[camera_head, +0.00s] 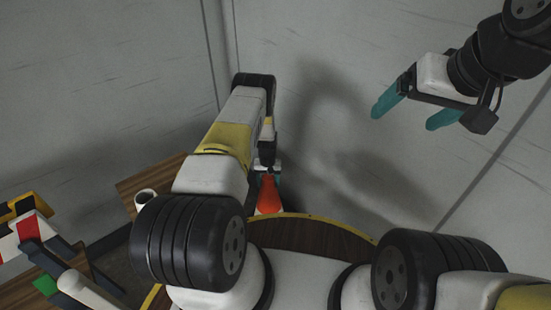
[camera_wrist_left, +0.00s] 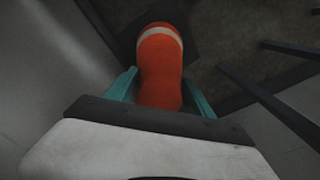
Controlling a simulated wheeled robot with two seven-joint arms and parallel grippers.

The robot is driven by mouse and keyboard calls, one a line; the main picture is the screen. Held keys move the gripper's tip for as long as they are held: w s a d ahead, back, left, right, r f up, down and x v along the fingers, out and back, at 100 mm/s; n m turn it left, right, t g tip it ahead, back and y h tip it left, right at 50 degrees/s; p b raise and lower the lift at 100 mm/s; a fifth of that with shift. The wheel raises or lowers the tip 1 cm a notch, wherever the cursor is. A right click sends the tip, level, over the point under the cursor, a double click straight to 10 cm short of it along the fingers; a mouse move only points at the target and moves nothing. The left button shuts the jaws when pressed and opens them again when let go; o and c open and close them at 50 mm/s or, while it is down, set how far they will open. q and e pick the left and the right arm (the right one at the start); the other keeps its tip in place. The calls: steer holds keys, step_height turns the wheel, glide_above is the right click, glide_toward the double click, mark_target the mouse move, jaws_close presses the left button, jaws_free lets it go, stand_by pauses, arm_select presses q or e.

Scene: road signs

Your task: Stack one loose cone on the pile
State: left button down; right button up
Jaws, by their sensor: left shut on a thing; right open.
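An orange cone (camera_head: 268,195) shows just below my left gripper (camera_head: 267,172) in the head view, near the back edge of a dark wooden surface. In the left wrist view the orange cone (camera_wrist_left: 160,65), with a pale band near its far end, lies between the teal fingers of my left gripper (camera_wrist_left: 160,92), which is shut on it. My own left arm covers much of the middle of the head view. My right gripper (camera_head: 410,108) is open and empty, raised at the upper right in front of the wall. I cannot make out a pile of cones.
The dark wooden surface (camera_head: 315,236) has a yellow rim. A wooden table (camera_head: 135,185) at the left holds a white cup-like object (camera_head: 146,198). Red-and-white striped and yellow-black items (camera_head: 28,228) stand at the far left. Grey walls (camera_head: 330,60) close off the back.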

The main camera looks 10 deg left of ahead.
mark_target(268, 178)
arm_select(q)
steer(key=shift+f, duration=2.2)
steer(key=shift+s+f, duration=0.1)
steer(key=shift+f, duration=0.05)
steer(key=shift+c, duration=1.4)
jaws_free()
steer(key=shift+s+f, duration=0.1)
steer(key=shift+s, duration=0.05)
steer(key=shift+r, duration=4)
